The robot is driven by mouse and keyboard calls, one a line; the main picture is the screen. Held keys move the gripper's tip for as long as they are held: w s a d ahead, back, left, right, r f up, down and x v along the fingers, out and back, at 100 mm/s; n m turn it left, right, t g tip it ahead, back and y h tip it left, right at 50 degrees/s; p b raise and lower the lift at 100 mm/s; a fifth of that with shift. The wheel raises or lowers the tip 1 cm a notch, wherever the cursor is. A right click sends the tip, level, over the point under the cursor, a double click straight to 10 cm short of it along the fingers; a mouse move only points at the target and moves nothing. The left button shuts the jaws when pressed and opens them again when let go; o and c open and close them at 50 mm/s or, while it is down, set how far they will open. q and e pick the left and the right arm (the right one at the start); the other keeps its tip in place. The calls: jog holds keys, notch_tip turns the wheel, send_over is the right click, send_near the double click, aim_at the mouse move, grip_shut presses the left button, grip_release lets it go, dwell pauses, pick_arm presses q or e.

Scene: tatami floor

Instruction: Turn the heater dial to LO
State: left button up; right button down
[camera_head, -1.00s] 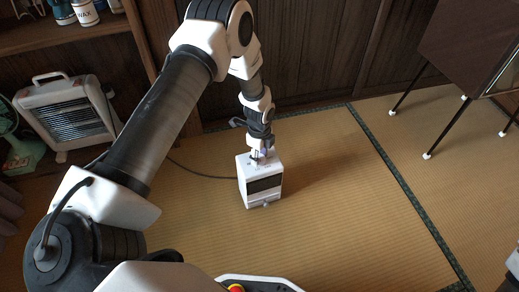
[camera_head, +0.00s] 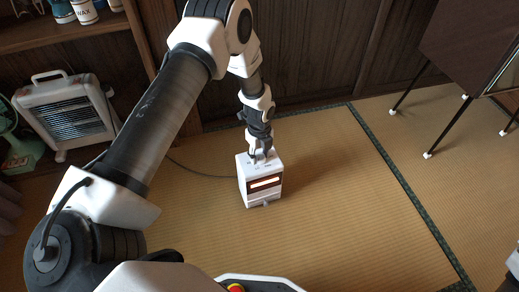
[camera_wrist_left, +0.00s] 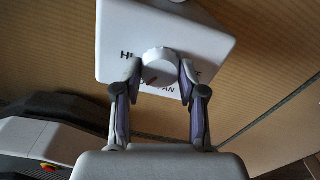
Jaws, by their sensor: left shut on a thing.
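The small white heater (camera_head: 246,176) stands upright on the tatami, with a glowing bar in its dark front panel (camera_head: 264,193). Its round white dial (camera_wrist_left: 159,64) is on the top face, with partly covered lettering around it; "AN" shows below the dial. A dark pointer mark shows at the dial's lower left in the wrist view. My left gripper (camera_head: 263,154) reaches down from above and is shut on the dial, one finger on each side; its fingers also show in the left wrist view (camera_wrist_left: 159,82). The LO label cannot be made out.
A larger white electric heater (camera_head: 68,118) stands at the left by a wooden shelf (camera_head: 60,42). A green fan (camera_head: 14,135) is beside it. A cord (camera_head: 205,174) runs behind the small heater. A dark thin-legged cabinet (camera_head: 470,45) is at the right. Tatami right of the heater is clear.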

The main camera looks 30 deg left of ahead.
aim_at(259, 156)
pick_arm(q)
jog(key=shift+f, duration=0.1)
jog(key=o, duration=1.1)
jog(key=shift+o, duration=0.2)
notch_tip(259, 156, up, 12)
